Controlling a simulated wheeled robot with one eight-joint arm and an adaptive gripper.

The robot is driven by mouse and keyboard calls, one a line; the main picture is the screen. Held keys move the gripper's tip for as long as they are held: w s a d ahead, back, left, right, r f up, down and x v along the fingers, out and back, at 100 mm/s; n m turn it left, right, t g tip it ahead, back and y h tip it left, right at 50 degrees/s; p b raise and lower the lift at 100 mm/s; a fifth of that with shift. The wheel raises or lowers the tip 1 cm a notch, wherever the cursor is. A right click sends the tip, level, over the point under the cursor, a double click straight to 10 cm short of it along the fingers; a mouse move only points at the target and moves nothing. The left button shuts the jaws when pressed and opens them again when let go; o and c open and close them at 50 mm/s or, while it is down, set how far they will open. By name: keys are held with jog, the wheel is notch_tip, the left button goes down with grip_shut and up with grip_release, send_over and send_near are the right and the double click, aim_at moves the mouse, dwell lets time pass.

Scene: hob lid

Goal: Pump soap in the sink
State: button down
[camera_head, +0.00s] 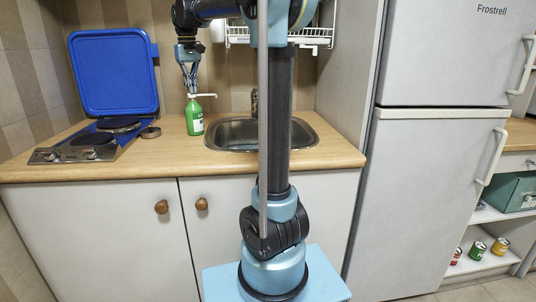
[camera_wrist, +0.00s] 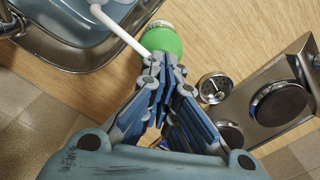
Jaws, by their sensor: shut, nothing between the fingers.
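The soap bottle (camera_head: 194,118) is green with a white pump and stands upright on the counter left of the sink (camera_head: 215,134). Its white spout (camera_head: 207,95) points right, towards the basin. My gripper (camera_head: 192,91) is shut and empty, pointing down right over the pump head. In the wrist view the fingertips (camera_wrist: 164,60) cover the pump head and part of the green bottle (camera_wrist: 162,41). The white spout (camera_wrist: 120,30) reaches out over the sink's rim (camera_wrist: 95,62). Whether the fingertips touch the pump head cannot be told.
A hob (camera_head: 80,147) with a raised blue lid (camera_head: 114,72) is at the left. A small round metal thing (camera_head: 151,132) lies between hob and bottle. A dish rack (camera_head: 310,37) hangs above the sink. The fridge (camera_head: 430,180) stands at the right.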

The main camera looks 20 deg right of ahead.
jog(key=shift+r, duration=1.55)
jog(key=shift+r, duration=3)
